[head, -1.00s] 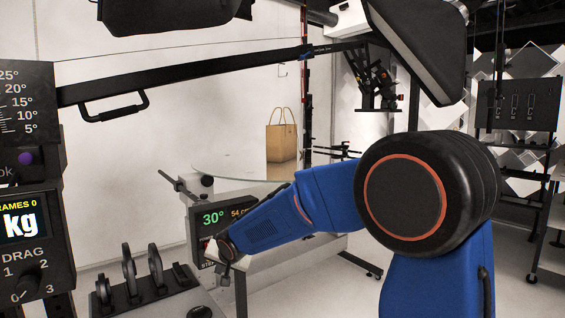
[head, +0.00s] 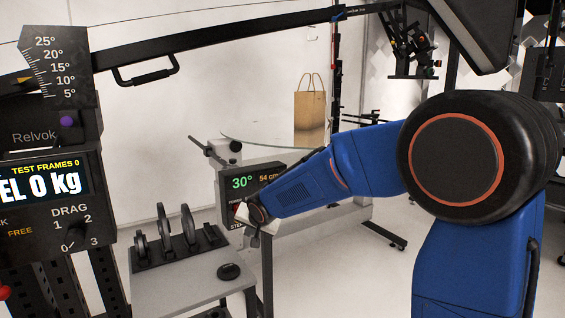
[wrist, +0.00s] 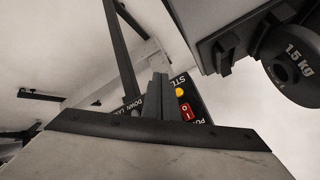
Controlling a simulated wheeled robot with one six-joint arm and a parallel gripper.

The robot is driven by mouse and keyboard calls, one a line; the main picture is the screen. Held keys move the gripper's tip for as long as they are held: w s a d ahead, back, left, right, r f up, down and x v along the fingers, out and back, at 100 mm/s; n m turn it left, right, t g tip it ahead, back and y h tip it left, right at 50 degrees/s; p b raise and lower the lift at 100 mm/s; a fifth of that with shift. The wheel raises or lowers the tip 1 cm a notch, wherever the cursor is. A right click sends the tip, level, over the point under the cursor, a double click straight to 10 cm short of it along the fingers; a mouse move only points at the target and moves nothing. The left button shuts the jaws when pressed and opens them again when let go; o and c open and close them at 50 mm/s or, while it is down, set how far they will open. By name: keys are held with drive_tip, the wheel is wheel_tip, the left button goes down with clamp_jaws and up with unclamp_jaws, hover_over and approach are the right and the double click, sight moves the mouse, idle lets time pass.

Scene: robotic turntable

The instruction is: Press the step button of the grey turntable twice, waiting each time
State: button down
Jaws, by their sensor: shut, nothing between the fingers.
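In the wrist view my shut, empty fingers (wrist: 155,96) stand in front of the panel (wrist: 198,103). Just to their right show a round yellow button (wrist: 180,92), beside partly visible lettering that begins "ST", and a red switch (wrist: 187,112). Whether the fingertips touch the panel cannot be told.
A grey cart (head: 185,295) with upright discs (head: 187,222) and a flat black disc (head: 229,271) stands left of the gripper. A 1.5 kg weight (wrist: 290,62) shows in the wrist view. A black machine (head: 45,200) with a display stands at the left.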

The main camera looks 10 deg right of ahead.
drive_tip(key=s, duration=0.1)
drive_tip(key=s+d, duration=0.1)
drive_tip(key=s, duration=0.1)
drive_tip(key=shift+w, duration=0.1)
drive_tip(key=w+a, duration=0.2)
drive_tip(key=w, duration=0.6)
drive_tip(key=shift+w+a, duration=0.15)
drive_tip(key=shift+a, duration=0.25)
idle(2.1)
drive_tip(key=shift+w+a, duration=0.1)
drive_tip(key=shift+w, duration=0.3)
